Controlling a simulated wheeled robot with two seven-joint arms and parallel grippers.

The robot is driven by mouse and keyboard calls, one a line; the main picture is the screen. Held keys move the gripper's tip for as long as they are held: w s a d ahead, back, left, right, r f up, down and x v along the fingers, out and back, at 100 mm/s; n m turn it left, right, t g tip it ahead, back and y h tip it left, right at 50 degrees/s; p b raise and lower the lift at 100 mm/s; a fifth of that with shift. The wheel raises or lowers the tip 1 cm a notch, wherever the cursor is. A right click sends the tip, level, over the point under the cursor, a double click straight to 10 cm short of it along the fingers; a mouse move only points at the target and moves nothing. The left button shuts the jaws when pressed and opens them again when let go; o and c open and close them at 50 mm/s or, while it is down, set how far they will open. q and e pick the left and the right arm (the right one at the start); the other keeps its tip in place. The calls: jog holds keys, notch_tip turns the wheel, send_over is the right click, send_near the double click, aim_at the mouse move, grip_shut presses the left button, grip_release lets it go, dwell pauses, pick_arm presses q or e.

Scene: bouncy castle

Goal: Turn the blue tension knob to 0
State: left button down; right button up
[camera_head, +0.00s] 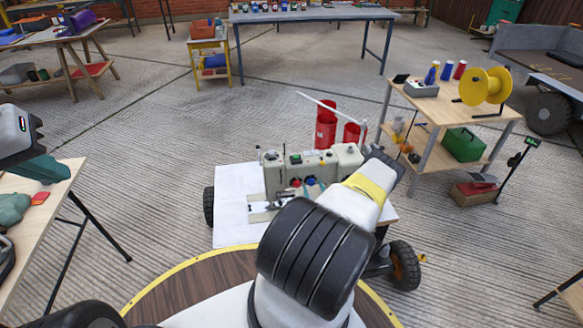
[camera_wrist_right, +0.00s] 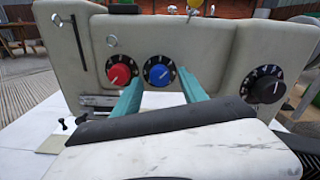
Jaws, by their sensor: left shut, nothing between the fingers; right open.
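The off-white sewing machine (camera_head: 276,178) stands on a white table top and fills much of the right wrist view (camera_wrist_right: 215,55). The blue tension knob (camera_wrist_right: 158,74) sits in a black dial with white marks, right of a red knob (camera_wrist_right: 119,75). A white line shows on the blue knob, but the dial numbers are too small to read. My right gripper (camera_wrist_right: 158,84) is open, its teal fingers reaching toward the lower left and right of the blue knob; contact is unclear. My left gripper (camera_head: 42,168) is shut and empty over the left table.
A black dial (camera_wrist_right: 265,88) is at the machine's right end. Red canisters (camera_head: 326,124) stand behind the machine. A wooden cart (camera_head: 425,112) with a yellow spool (camera_head: 486,86) is to the right. My right arm hides part of the machine in the head view.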

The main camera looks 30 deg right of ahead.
jog(key=shift+w+d, duration=0.15)
jog(key=shift+w, duration=0.35)
grip_shut()
